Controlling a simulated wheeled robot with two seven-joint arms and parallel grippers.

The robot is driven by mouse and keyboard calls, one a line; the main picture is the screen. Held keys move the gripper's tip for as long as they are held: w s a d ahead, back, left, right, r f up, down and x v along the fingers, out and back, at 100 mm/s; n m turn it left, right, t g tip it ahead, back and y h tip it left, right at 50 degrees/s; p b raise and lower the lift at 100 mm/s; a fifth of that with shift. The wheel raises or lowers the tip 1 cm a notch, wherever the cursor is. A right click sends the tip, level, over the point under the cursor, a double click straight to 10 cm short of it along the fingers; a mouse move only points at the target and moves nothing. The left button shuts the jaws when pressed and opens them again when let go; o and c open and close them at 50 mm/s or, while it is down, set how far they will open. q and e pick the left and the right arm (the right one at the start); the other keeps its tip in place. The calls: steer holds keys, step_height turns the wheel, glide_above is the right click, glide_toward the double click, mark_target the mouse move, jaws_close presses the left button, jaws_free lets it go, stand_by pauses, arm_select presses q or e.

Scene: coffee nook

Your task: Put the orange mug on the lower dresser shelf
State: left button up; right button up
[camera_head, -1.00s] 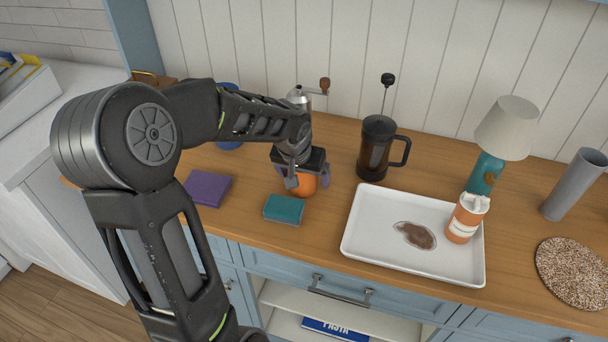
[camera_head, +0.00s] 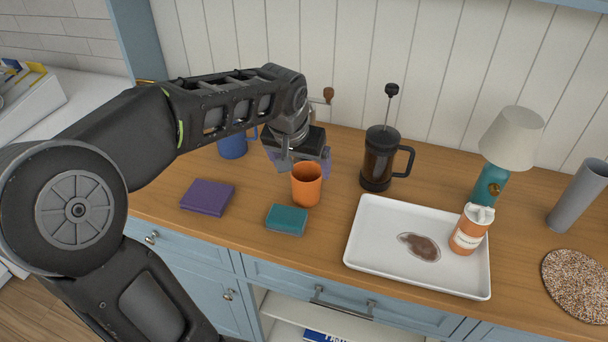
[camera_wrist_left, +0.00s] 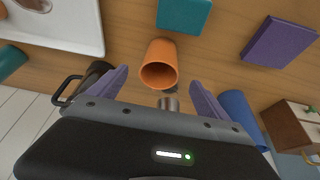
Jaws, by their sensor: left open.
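The lower dresser shelf (camera_head: 290,330) shows only in part below the counter, with a blue box (camera_head: 325,337) at the picture's bottom edge. My right gripper is not in view.
A white tray (camera_head: 370,255) with a brown spill and an orange-and-white container (camera_head: 468,232) lies right. A drawer handle (camera_head: 342,308) juts out above the shelf.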

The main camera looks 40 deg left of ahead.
arm_select(q)
steer(key=shift+s+d+r, duration=0.1)
steer(key=shift+s+r, duration=0.15)
steer(key=shift+r, duration=0.25)
steer(key=shift+c, duration=0.4)
